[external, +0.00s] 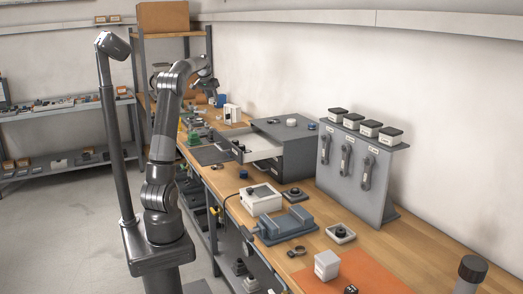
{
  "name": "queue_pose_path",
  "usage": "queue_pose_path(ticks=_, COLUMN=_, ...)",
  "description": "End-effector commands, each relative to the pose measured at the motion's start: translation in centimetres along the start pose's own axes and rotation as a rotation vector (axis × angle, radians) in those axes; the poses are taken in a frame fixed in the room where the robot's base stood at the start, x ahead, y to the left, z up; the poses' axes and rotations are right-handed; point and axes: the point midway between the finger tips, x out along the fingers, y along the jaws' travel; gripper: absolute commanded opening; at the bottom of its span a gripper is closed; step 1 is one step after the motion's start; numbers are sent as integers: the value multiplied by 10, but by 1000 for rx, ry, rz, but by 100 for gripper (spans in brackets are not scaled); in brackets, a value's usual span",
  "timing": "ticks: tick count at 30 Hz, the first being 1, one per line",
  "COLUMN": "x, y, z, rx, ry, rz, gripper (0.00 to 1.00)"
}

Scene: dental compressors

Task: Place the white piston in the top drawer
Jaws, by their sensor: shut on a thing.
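My gripper (207,88) is at the end of the raised arm, above the far part of the workbench. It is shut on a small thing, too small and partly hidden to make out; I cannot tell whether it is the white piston. The grey drawer cabinet (297,160) stands on the bench, to the right of and nearer than my gripper. Its top drawer (262,149) is pulled out to the left, with a pale interior that looks mostly empty. My gripper is up and left of the drawer, apart from it.
A small white round item (291,122) and a blue item (311,126) sit on the cabinet top. A white block (232,113) stands beyond the drawer. A white box device (261,199) and blue-grey vise (286,226) are in front. A grey tool panel (352,170) stands right.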

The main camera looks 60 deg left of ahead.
Motion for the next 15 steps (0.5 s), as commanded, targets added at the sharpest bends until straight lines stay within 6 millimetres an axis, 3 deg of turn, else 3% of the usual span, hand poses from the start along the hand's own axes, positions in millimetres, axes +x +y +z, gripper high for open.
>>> queue_pose_path(ticks=8, x=-12, y=89, z=19, rx=1, ry=-5, rz=3, gripper=10)
queue_pose_path(ticks=15, x=-28, y=185, z=63, rx=6, ry=-2, rz=2, gripper=10)
